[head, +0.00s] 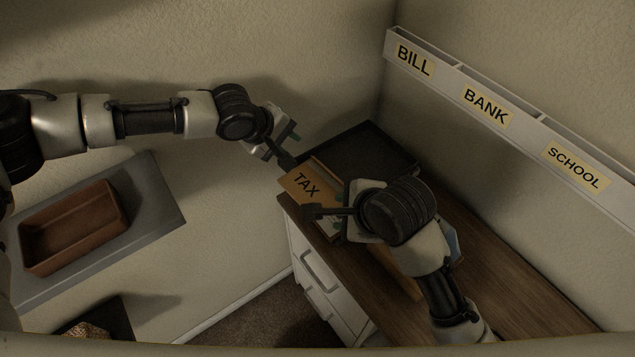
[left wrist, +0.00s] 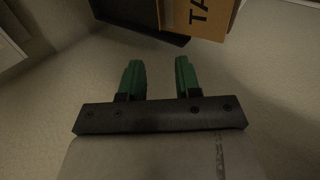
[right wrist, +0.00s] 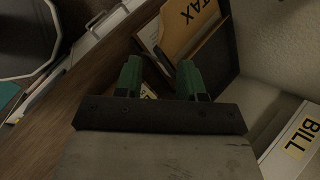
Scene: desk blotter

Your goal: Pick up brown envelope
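A flat brown envelope (head: 303,190) labelled TAX stands among other papers at the far left corner of the desk. Its edge also shows at the top of the left wrist view (left wrist: 216,18), and its face shows in the right wrist view (right wrist: 182,36). My left gripper (left wrist: 158,70) is open and empty, just above and left of the envelope and apart from it. My right gripper (right wrist: 159,72) is open in front of the envelope and the papers. Nothing is clearly held between its fingers. My right wrist hides part of the papers in the head view.
The wooden desk (head: 515,290) has white drawers (head: 318,280) below. A dark flat tray (head: 372,142) lies behind the envelope. A wall rack (head: 535,128) labelled BILL, BANK and SCHOOL hangs at the right. A brown tray (head: 75,225) rests on a grey shelf (head: 152,212) at the left.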

